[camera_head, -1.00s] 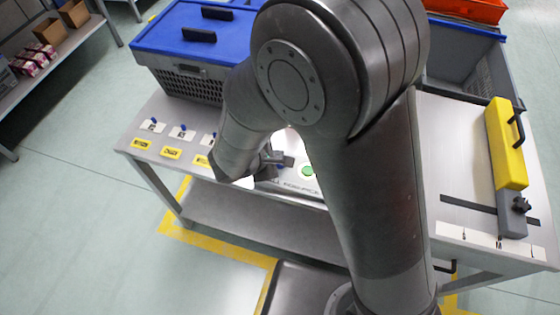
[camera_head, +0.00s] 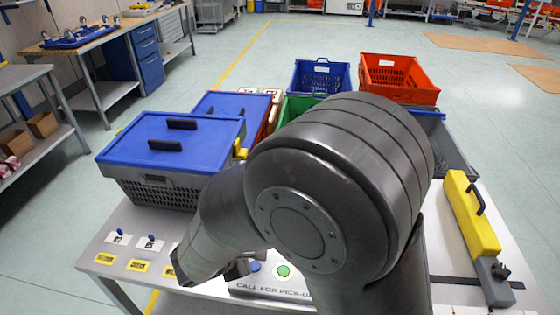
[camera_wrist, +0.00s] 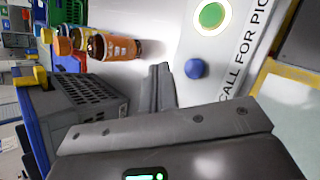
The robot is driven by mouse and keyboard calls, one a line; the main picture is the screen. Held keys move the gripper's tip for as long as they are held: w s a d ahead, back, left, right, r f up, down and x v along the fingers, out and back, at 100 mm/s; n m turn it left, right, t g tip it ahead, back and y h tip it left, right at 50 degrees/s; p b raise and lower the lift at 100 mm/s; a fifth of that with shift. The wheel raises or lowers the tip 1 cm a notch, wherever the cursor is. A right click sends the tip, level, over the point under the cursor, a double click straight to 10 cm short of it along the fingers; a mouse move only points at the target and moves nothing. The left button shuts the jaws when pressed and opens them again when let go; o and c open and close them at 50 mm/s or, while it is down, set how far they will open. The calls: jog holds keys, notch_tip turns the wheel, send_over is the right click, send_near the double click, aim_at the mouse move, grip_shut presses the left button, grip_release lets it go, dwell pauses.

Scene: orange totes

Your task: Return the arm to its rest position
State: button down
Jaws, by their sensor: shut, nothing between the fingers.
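My arm (camera_head: 335,170) is bent over the table and fills the middle of the head view. My gripper (camera_wrist: 160,88) is shut and empty in the wrist view, above the light panel with a green button (camera_wrist: 212,17) and a blue knob (camera_wrist: 195,68). In the head view, only a dark part of the gripper shows below the forearm, left of the green button (camera_head: 283,271). The fingertips are hard to make out there. I see no contact between the gripper and the panel.
A grey crate with a blue lid (camera_head: 170,140) stands left of my arm. Blue (camera_head: 322,78) and red (camera_head: 400,78) totes stand behind it. A yellow-and-grey device (camera_head: 472,215) lies at right. Orange-brown cans (camera_wrist: 110,47) show in the wrist view.

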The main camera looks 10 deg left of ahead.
jog(key=s+d+r+m+g, duration=0.1)
jog(key=d+r+m+g, duration=0.1)
jog(key=d+r+m, duration=0.45)
jog(key=d+r+m+g, duration=0.1)
jog(key=d+r+m, duration=0.25)
jog(key=d, duration=0.65)
jog(key=s+d+r+m+g, duration=0.1)
jog(key=d+r+m+g, duration=0.1)
jog(key=d+r+m, duration=0.45)
jog(key=s+d+r+m+t+y, duration=0.2)
jog(key=s+d+r+m+y, duration=0.1)
jog(key=s+d+r+m, duration=0.1)
jog(key=s+d+m, duration=0.1)
jog(key=s+d, duration=0.1)
jog(key=shift+s+d+m+y, duration=0.3)
jog(key=shift+m+y, duration=0.05)
jog(key=shift+y, duration=0.05)
